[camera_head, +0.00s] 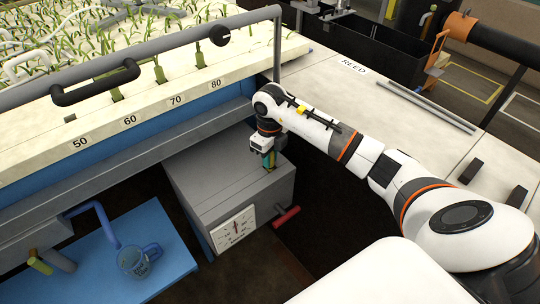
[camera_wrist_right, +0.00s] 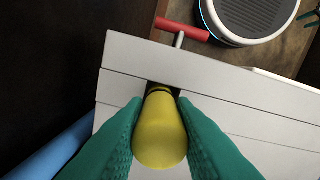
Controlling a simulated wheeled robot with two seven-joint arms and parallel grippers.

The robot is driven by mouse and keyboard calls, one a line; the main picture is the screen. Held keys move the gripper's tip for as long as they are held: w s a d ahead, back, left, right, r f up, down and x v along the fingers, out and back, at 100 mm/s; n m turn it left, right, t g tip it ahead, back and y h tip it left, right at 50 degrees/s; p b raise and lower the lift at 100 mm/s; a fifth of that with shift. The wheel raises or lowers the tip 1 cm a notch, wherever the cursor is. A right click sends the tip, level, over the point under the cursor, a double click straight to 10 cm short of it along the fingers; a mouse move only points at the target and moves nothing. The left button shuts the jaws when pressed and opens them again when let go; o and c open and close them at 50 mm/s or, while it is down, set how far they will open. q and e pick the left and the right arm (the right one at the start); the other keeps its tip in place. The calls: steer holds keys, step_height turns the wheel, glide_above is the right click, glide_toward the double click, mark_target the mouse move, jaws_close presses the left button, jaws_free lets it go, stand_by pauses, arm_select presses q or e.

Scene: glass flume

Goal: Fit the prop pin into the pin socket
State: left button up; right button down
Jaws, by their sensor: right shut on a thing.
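My right gripper (camera_head: 268,161) points down over the top of the grey box (camera_head: 205,170), near its right back part. Its green fingers are shut on the yellow prop pin (camera_wrist_right: 160,130), which shows between them in the right wrist view. The pin's far end meets a small dark opening (camera_wrist_right: 163,87) in the grey box top, which looks like the pin socket. The pin hides most of this opening, so I cannot tell how deep the pin is or whether it is inside. My left gripper is not in view.
A blue mug (camera_head: 138,260) stands on a blue board (camera_head: 95,281) at lower left. The planted flume bed (camera_head: 150,108) with a grey rail (camera_head: 145,58) lies behind the box.

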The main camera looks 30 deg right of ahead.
steer(key=c, duration=1.2)
jaws_free()
steer(key=shift+f, duration=0.1)
steer(key=shift+r, duration=0.2)
step_height(320, 180, up, 12)
steer(key=shift+b, duration=0.4)
